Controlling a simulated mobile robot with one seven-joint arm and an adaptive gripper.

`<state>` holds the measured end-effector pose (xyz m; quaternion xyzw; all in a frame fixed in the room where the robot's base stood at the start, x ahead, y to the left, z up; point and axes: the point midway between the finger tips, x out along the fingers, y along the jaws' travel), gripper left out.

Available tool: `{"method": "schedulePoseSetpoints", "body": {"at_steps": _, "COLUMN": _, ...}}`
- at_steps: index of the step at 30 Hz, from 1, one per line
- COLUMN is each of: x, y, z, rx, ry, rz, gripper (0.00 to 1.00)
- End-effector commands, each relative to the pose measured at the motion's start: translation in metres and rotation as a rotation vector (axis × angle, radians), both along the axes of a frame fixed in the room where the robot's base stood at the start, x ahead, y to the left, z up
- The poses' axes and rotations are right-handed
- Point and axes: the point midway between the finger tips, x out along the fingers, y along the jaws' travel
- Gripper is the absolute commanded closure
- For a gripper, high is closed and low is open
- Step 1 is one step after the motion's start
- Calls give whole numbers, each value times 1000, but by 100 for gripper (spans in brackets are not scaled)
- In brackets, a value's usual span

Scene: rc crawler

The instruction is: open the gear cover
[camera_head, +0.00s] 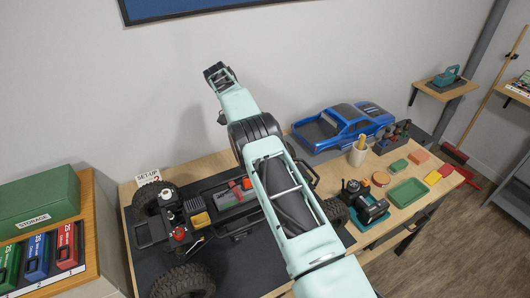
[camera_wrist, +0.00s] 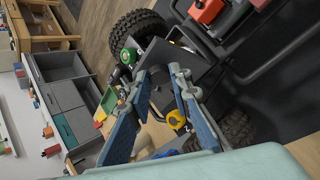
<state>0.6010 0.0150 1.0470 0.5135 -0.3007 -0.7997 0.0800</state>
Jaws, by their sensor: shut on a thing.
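The crawler chassis (camera_head: 225,200) sits on a dark mat with its body shell off. In the wrist view my gripper (camera_wrist: 164,74) has its two blue-padded fingers on either side of a grey, box-like part, which looks like the gear cover (camera_wrist: 172,58). The part lies between two knobby tyres, and the jaws are shut on it. I cannot tell whether the cover is raised. In the head view my arm hides the gripper and this part of the chassis.
The blue truck body (camera_head: 345,126) stands at the back of the bench. A beige cup (camera_head: 357,154), a green tray (camera_head: 407,192) and a black tool on a teal base (camera_head: 365,203) stand on the right.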

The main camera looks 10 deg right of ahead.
Motion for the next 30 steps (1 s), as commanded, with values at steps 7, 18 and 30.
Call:
{"method": "schedulePoseSetpoints", "body": {"at_steps": 7, "x": -1, "y": 0, "z": -1, "rx": 1, "ry": 5, "rz": -1, "gripper": 80}}
{"method": "schedulePoseSetpoints", "body": {"at_steps": 18, "x": -1, "y": 0, "z": -1, "rx": 1, "ry": 5, "rz": -1, "gripper": 63}}
{"method": "schedulePoseSetpoints", "body": {"at_steps": 30, "x": -1, "y": 0, "z": 0, "rx": 3, "ry": -3, "rz": -1, "gripper": 63}}
